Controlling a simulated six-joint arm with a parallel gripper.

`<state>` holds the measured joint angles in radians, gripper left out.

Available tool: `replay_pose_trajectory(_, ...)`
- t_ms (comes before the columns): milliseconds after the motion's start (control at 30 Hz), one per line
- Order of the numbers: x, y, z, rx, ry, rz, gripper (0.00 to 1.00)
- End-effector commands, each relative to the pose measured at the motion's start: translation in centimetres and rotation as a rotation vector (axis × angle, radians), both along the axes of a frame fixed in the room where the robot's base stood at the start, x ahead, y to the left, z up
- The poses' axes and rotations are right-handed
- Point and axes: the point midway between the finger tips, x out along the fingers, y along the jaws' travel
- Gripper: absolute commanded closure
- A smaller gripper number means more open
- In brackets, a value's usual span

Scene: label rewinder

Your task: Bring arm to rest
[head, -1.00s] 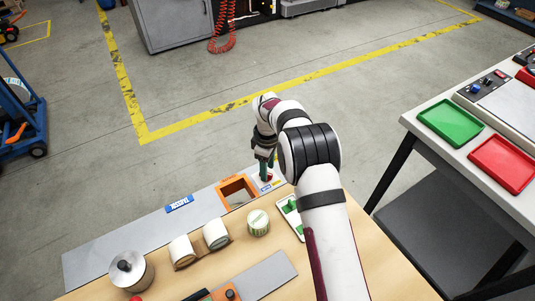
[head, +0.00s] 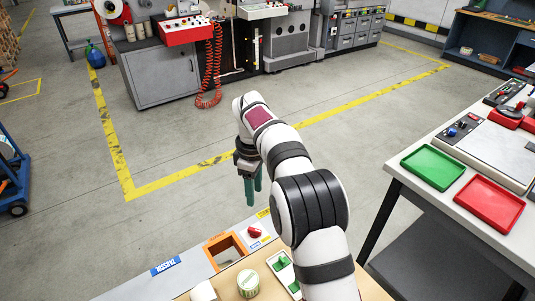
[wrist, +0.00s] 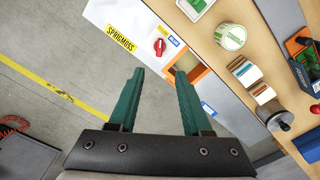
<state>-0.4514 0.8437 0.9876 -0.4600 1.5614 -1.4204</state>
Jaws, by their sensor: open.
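My gripper (head: 250,190) is open and empty, its green fingers pointing down. It hangs in the air above and a little beyond the far end of the bench in the head view. In the wrist view, my gripper (wrist: 160,75) has its fingers apart with nothing between them. A red knob (head: 254,232) sits on the pale panel below, apart from the fingers; it also shows in the wrist view (wrist: 160,46).
An orange-framed opening (head: 225,249) lies beside the knob. A label roll (head: 248,283) and a tray with green pieces (head: 284,270) are near. The right table holds a green tray (head: 433,167) and a red tray (head: 489,198). The floor beyond is open.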

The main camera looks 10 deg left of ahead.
Motion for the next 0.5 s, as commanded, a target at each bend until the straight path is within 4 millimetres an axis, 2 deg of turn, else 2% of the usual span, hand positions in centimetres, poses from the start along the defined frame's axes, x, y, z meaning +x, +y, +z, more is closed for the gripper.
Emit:
replay_pose_trajectory(67, -0.1, -0.3, 0.3, 0.001, 0.001, -0.016, 0.51)
replay_pose_trajectory(133, -1.0, -1.9, 1.9, 0.009, 0.004, -0.109, 0.51)
replay_pose_trajectory(167, -1.7, -3.1, 3.1, 0.014, 0.005, -0.182, 0.51)
replay_pose_trajectory(233, -4.9, -7.0, 6.2, 0.031, 0.018, -0.422, 0.51)
replay_pose_trajectory(267, -6.9, -8.9, 7.4, 0.04, 0.027, -0.546, 0.51)
replay_pose_trajectory(300, -9.9, -11.2, 8.7, 0.049, 0.038, -0.716, 0.51)
replay_pose_trajectory(367, -14.9, -14.2, 9.7, 0.063, 0.059, -0.969, 0.51)
replay_pose_trajectory(400, -18.3, -15.8, 9.9, 0.071, 0.074, -1.132, 0.51)
replay_pose_trajectory(500, -25.9, -18.2, 8.6, 0.084, 0.112, -1.486, 0.51)
